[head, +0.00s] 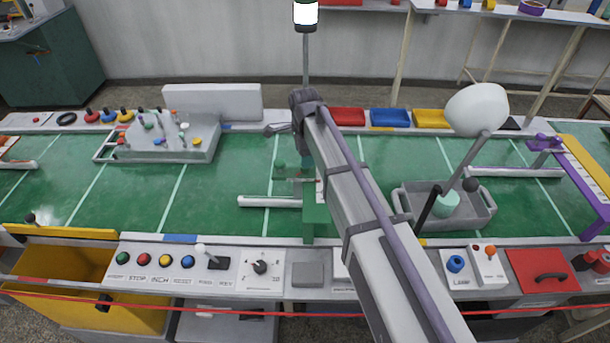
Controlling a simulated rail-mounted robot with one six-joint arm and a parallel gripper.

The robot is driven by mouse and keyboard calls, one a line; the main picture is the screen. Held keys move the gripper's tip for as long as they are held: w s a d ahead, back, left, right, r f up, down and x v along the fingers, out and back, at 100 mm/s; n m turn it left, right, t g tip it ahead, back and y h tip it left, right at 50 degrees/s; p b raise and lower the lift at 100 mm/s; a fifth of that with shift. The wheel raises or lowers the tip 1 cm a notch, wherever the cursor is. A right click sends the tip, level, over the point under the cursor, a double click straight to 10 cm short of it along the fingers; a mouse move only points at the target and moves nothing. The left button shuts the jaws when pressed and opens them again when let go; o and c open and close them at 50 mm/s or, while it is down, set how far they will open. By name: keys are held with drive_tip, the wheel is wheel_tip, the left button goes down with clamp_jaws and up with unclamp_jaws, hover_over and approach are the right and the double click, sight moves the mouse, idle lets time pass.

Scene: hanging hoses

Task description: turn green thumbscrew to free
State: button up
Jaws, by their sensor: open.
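A green upright fixture (314,218) stands on the green table near the middle, partly hidden behind my arm. A small green part (280,168) sticks out on its left side and may be the green thumbscrew; it is too small to tell its shape or whether it is locked or free.
A grey bar (270,202) lies left of the fixture. A grey block with coloured knobs (168,140) stands at the back left. A grey tray (483,214) with a white-headed lever is to the right. A button panel (185,268) lines the front.

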wheel_tip(320, 180, down, 4)
drive_tip(key=shift+f+b, duration=0.2)
drive_tip(key=shift+b, duration=1.05)
drive_tip(key=shift+r, duration=0.15)
drive_tip(key=c, duration=0.9)
